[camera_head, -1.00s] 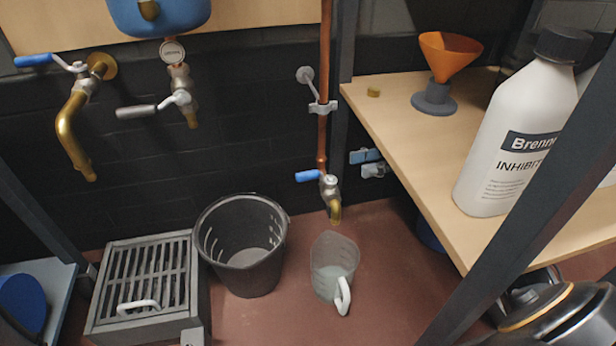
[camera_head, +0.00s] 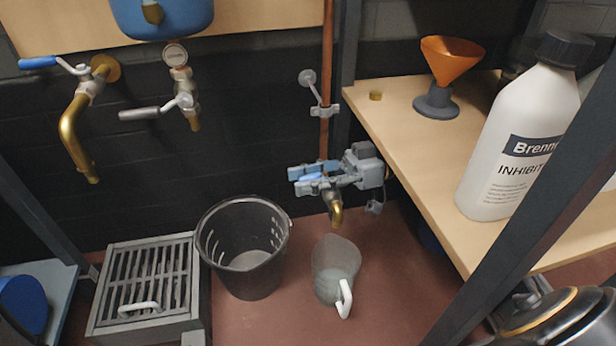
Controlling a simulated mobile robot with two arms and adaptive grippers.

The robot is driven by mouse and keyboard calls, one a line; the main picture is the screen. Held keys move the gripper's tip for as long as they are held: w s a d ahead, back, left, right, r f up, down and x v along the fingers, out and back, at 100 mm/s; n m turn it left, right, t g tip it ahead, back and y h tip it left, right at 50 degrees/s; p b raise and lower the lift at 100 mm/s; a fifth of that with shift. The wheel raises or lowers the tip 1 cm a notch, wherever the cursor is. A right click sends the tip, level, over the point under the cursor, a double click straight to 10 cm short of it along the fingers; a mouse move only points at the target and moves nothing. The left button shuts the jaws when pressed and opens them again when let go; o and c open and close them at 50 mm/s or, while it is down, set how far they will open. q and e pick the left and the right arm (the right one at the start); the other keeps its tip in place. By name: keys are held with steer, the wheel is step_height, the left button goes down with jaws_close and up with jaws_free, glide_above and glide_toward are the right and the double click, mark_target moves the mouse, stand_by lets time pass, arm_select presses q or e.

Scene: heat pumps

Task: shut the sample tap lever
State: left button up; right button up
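The sample tap is on the copper pipe, low at the back wall. Its brass spout (camera_head: 336,214) points down above a clear jug. Its blue lever (camera_head: 311,177) points left, across the pipe line. My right gripper (camera_head: 309,178) comes in from the right at the tap. Its two blue-tipped fingers are apart, one on each side of the lever; I cannot tell whether they touch it. The gripper hides the tap's body. My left gripper is not in view.
The clear jug (camera_head: 335,272) and a black bucket (camera_head: 251,262) stand on the floor below. A wooden shelf (camera_head: 416,150) holds a funnel (camera_head: 446,68) and a white inhibitor bottle (camera_head: 517,140). A dark post (camera_head: 550,170) crosses at right. Two other taps hang at upper left.

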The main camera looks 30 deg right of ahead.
jaws_close()
steer(key=shift+w+r+m+t+p, duration=0.15)
steer(key=shift+m+t+p, duration=0.25)
steer(key=shift+t+p, duration=0.2)
steer(key=shift+d, duration=0.1)
jaws_free()
steer(key=v, duration=1.2)
